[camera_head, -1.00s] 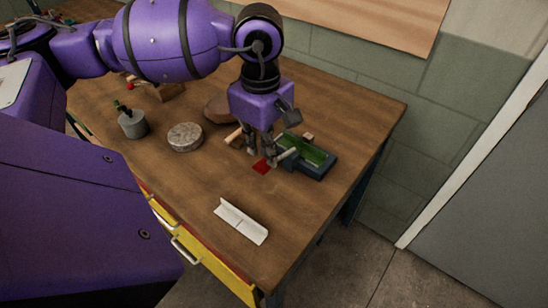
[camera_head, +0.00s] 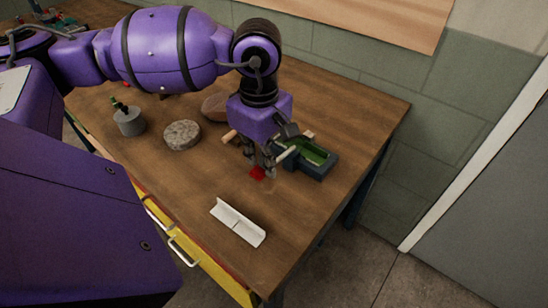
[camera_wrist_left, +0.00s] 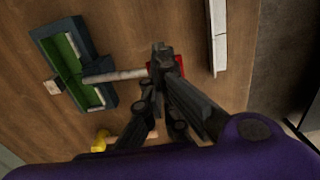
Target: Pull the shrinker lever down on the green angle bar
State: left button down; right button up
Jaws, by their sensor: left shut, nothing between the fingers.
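The shrinker (camera_head: 322,172) is a dark blue-grey block at the right side of the workbench. The green angle bar (camera_head: 314,152) lies in it. A grey rod-like lever (camera_head: 286,153) sticks out of it toward my left gripper (camera_head: 264,166). In the left wrist view, the shrinker (camera_wrist_left: 97,67) is at upper left and its lever (camera_wrist_left: 115,76) runs right to my fingertips (camera_wrist_left: 161,62). My left gripper is shut and empty, pointing down at the lever's free end; I cannot tell whether it touches. A red patch (camera_head: 257,173) shows by the fingertips, partly hidden. My right gripper is not in view.
A white angle piece (camera_head: 238,223) lies near the front edge. A round grey disc (camera_head: 182,135), a grey pot (camera_head: 129,122) and a brown rounded block (camera_head: 216,107) stand to the left. A yellow-headed tool (camera_wrist_left: 100,141) shows in the wrist view. The wall is behind the bench.

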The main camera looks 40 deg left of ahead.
aim_at(263, 170)
pick_arm(q)
jog(key=shift+f+b, duration=0.5)
jog(key=shift+f, duration=0.5)
jog(key=shift+f+b, duration=0.55)
jog(key=shift+f, duration=0.3)
jog(key=shift+r, duration=0.1)
pick_arm(e)
jog(key=shift+a+f, duration=0.1)
jog(key=shift+f, duration=0.85)
pick_arm(q)
jog(key=shift+r, duration=0.35)
notch_tip(263, 170, up, 10)
jog(key=p, duration=0.5)
jog(key=shift+r, duration=0.2)
pick_arm(e)
jog(key=w+r+t, duration=0.1)
jog(key=w+r, duration=0.3)
jog(key=r, duration=0.2)
jog(key=shift+r, duration=0.35)
